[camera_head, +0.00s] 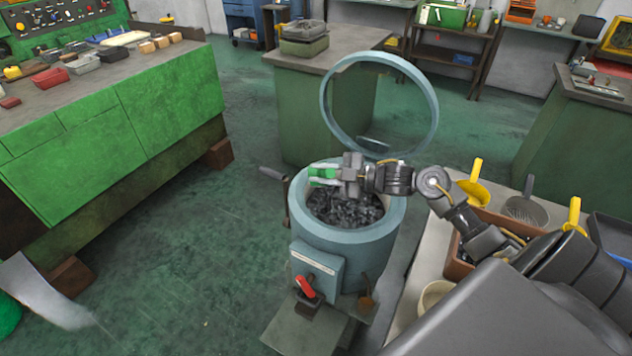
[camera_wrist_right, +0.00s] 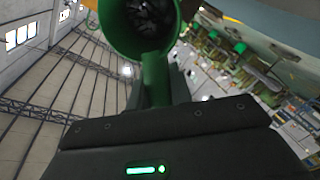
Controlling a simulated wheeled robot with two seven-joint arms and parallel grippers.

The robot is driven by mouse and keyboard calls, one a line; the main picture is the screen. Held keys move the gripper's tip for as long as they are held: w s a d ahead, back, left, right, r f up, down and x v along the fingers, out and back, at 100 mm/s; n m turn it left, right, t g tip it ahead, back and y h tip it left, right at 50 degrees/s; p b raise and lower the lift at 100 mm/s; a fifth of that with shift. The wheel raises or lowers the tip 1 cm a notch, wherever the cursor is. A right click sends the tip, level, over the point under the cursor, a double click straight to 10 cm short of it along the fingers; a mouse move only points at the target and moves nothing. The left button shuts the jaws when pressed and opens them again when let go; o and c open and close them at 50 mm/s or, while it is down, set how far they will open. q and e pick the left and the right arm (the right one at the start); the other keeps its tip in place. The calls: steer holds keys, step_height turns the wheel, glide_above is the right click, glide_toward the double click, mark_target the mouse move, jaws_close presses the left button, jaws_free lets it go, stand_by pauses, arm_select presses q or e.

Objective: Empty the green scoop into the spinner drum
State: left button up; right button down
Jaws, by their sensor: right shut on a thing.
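The spinner drum (camera_head: 345,240) is a blue-grey round tub in the head view, with its ring-shaped lid (camera_head: 330,120) raised behind it. Dark small pieces (camera_head: 345,207) lie inside it. My right gripper (camera_head: 340,176) is shut on the green scoop (camera_head: 322,174), over the back of the drum's mouth. In the right wrist view the scoop's handle runs up from between the jaws to its round green bowl (camera_wrist_right: 156,75). Dark pieces with bright glints (camera_wrist_right: 148,14) show inside the bowl; how full it is cannot be told. My left gripper is not in view.
A bench on the right holds a brown bin (camera_head: 459,266), a yellow scoop (camera_head: 474,189), a grey scoop (camera_head: 526,211) and a pale bowl (camera_head: 434,294). A red-handled switch (camera_head: 306,287) is on the drum's front. Green cabinets (camera_head: 150,110) stand at left; floor between is clear.

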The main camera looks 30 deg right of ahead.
steer(key=shift+s+d+f+t+y+b, duration=0.35)
steer(key=shift+t+y+b, duration=0.2)
steer(key=shift+b, duration=0.4)
steer(key=shift+s+d+t+b, duration=0.1)
steer(key=shift+d+t+b, duration=0.1)
steer(key=shift+t+b, duration=0.1)
steer(key=shift+r, duration=0.1)
